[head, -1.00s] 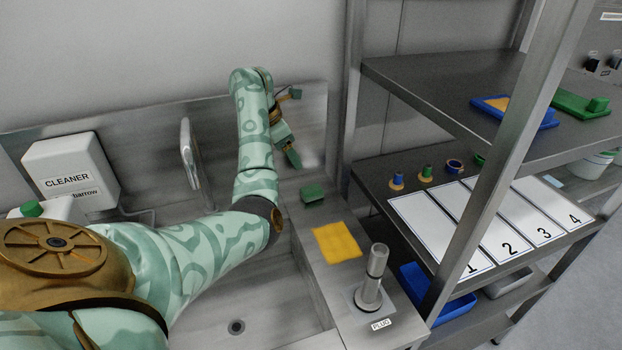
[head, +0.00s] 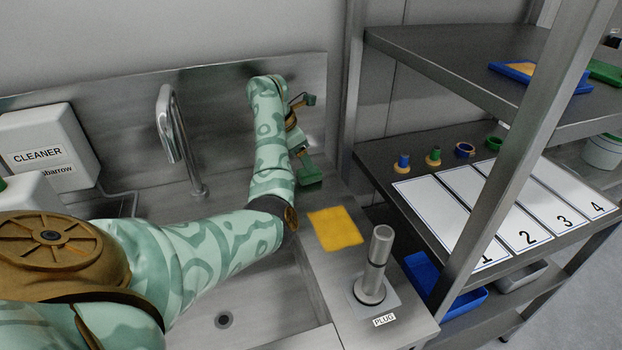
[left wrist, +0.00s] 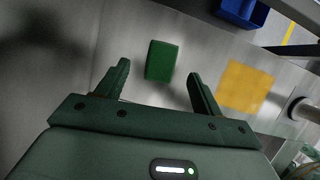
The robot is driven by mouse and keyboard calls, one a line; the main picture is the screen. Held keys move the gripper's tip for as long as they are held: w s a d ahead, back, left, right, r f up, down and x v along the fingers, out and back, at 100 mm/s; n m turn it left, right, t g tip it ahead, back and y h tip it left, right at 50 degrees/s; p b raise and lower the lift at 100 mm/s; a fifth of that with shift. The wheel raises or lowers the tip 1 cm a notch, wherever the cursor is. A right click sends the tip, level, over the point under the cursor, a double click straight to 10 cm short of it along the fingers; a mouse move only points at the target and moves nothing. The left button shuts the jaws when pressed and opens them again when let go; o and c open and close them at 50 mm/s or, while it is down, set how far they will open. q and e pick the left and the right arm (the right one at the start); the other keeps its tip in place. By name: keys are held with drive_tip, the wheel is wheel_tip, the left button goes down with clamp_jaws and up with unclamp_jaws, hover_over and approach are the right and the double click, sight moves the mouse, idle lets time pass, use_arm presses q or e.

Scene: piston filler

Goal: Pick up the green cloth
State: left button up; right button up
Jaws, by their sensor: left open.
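The green cloth (head: 312,178) is a small dark green folded piece on the steel counter beside the sink, behind the yellow cloth. In the left wrist view the green cloth (left wrist: 161,60) lies ahead of my left gripper (left wrist: 160,70), between the lines of its two fingers. My left gripper (head: 305,130) is open and empty. In the head view its nearer finger overlaps the cloth's far edge, so I cannot tell whether they touch. My right gripper is not in view.
A yellow cloth (head: 335,229) lies close in front. The sink (head: 260,298) and faucet (head: 170,130) are left. A steel shelf rack (head: 400,166) is right. A cleaner dispenser (head: 45,140) is on the wall.

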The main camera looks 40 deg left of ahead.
sight(304, 178)
use_arm(q)
drive_tip(key=b+x, duration=0.2)
drive_tip(key=x, duration=0.3)
drive_tip(key=shift+s+f+b, duration=0.1)
drive_tip(key=shift+s+b, duration=0.3)
drive_tip(key=shift+w+f, duration=0.15)
drive_tip(key=shift+r, duration=0.25)
drive_tip(key=c, duration=1.1)
drive_tip(key=shift+o, duration=0.2)
